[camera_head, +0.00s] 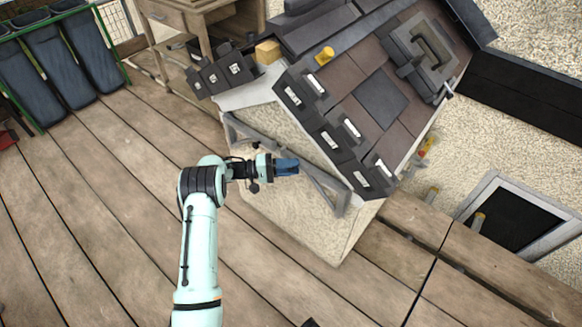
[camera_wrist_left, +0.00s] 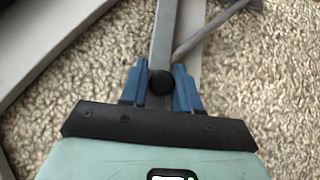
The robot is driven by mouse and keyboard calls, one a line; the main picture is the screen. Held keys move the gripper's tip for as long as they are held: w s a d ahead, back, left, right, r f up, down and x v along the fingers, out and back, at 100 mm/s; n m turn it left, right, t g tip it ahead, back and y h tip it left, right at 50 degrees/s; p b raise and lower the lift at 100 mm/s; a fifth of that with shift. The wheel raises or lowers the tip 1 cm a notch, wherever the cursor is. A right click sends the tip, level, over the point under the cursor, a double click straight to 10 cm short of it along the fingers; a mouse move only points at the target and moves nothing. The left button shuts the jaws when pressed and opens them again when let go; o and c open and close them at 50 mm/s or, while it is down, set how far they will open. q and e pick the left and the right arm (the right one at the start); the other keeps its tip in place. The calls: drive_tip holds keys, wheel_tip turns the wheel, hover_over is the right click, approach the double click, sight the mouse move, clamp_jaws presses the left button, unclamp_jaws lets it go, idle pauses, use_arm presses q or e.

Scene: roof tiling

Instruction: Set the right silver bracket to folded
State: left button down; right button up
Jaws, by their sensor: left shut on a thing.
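The right silver bracket (camera_head: 326,194) is a thin grey arm on the pale stucco wall of the small roof model, below the eave. My left gripper (camera_head: 288,166) reaches its upper left end. In the left wrist view, the blue fingers of my left gripper (camera_wrist_left: 160,88) are shut around the end of a grey bar of the bracket (camera_wrist_left: 164,35), at a round black knob (camera_wrist_left: 161,82). A second thin strut (camera_wrist_left: 210,32) slants away to the right beside it. The gripper hides the held end in the head view. My right gripper is not in view.
The tiled roof (camera_head: 380,98) rises behind the gripper, with dark eave tiles (camera_head: 330,138) close above it. A wooden table (camera_head: 180,18) and dark bins (camera_head: 62,55) stand at the back left. Plank floor (camera_head: 120,190) is clear at left.

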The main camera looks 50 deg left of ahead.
use_arm(q)
drive_tip(key=shift+d+f, duration=0.1)
drive_tip(key=shift+f, duration=0.25)
drive_tip(key=c, duration=1.2)
unclamp_jaws()
drive_tip(key=shift+o, duration=1.2)
drive_tip(key=shift+w, duration=0.1)
drive_tip(key=shift+r, duration=0.1)
drive_tip(key=p+v, duration=0.1)
drive_tip(key=v, duration=1.2)
drive_tip(key=shift+a, duration=0.25)
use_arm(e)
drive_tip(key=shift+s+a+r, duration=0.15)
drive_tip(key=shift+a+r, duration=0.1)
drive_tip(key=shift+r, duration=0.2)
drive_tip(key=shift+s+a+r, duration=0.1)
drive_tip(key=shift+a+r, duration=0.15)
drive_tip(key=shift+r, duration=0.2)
